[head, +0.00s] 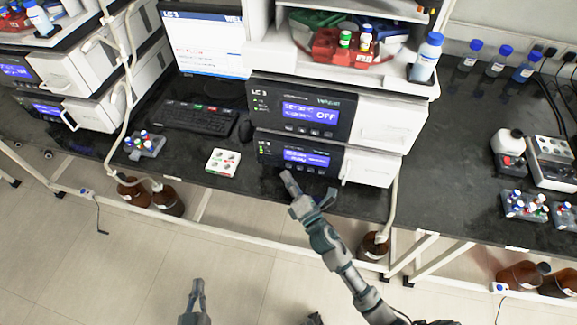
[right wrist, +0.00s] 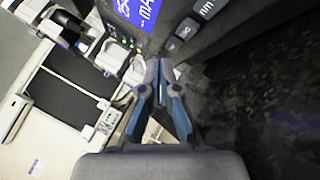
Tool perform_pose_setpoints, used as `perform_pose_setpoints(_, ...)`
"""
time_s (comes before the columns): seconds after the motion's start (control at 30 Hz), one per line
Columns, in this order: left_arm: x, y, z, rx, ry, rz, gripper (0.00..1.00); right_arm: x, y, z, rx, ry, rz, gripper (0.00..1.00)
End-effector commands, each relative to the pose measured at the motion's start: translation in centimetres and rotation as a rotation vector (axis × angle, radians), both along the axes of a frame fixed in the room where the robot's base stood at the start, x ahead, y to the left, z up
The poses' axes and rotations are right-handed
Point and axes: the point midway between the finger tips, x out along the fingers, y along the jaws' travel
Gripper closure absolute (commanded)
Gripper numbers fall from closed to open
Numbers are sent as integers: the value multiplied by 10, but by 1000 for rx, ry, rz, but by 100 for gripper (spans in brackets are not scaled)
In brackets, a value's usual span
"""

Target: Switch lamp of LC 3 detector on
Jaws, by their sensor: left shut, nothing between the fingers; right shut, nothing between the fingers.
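The upper module (head: 300,108) of the stack bears an "LC 3" label, and its blue display ends in "OFF". A row of small buttons lies below the display. A lower module (head: 265,147) with a lit blue display sits directly under it. My right gripper (head: 287,176) is shut and empty, just in front of the lower module's bottom left edge. In the right wrist view its fingertips (right wrist: 161,66) are close to a dark panel with a blue display (right wrist: 140,12) and keys (right wrist: 184,30); contact cannot be told. My left gripper (head: 198,284) is shut and empty over the floor.
A keyboard (head: 198,117), a mouse (head: 246,130), a white tray (head: 223,162) and a vial rack (head: 144,145) lie left of the stack. Bottles (head: 427,57) stand on top of it. A tube runs down its right side.

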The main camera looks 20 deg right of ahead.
Motion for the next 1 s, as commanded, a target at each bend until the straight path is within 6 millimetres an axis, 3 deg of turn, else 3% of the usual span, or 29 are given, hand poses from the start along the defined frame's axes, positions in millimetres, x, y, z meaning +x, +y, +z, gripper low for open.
perform_pose_setpoints(0.5, 1, 0, 5, 0, -5, 0, 100, -38, 26, 1, 2, -1, 0, 100)
perform_pose_setpoints(1.0, 1, 0, 5, 0, -5, 0, 100, -40, 27, 1, 0, -1, 1, 100)
